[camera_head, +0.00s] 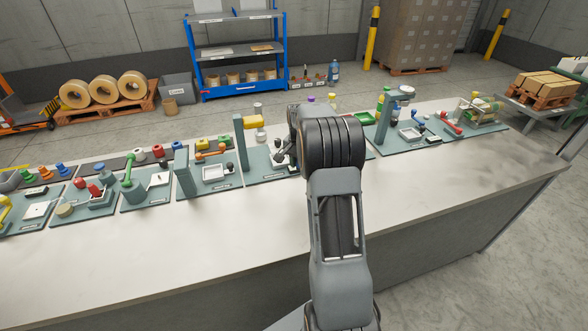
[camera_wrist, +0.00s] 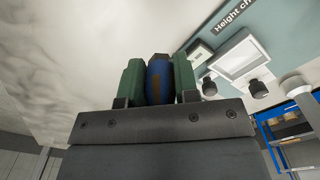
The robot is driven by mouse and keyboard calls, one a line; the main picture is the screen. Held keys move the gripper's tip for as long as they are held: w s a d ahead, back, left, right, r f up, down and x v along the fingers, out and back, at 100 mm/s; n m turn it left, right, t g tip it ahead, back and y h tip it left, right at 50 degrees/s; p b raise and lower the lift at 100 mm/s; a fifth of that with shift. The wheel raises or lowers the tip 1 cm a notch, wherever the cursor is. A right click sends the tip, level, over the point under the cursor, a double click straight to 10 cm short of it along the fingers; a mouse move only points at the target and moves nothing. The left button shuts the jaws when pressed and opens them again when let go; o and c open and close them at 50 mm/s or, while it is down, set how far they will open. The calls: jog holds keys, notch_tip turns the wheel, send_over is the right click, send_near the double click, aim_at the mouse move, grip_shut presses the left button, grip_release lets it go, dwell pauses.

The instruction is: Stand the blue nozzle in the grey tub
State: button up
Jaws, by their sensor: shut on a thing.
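My gripper (camera_wrist: 159,85) has green fingers in the wrist view, shut on the blue nozzle (camera_wrist: 159,77), a rounded blue piece with a brownish patch. The nozzle is held between the fingertips, and most of it is hidden by the fingers and the gripper body. In the head view my own arm hides the gripper and the nozzle.
A long white table (camera_head: 190,245) carries a row of green-grey stations with posts, small trays and coloured parts. A height-check panel (camera_wrist: 215,50) lies right of the gripper in the wrist view. The table's front strip is clear. A blue shelf rack (camera_head: 240,92) stands behind.

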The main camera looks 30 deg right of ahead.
aim_at(299, 186)
jog(key=shift+f+p, duration=0.4)
jog(key=shift+f, duration=3.7)
jog(key=shift+f, duration=0.1)
jog(key=o, duration=0.9)
jog(key=shift+o, duration=0.2)
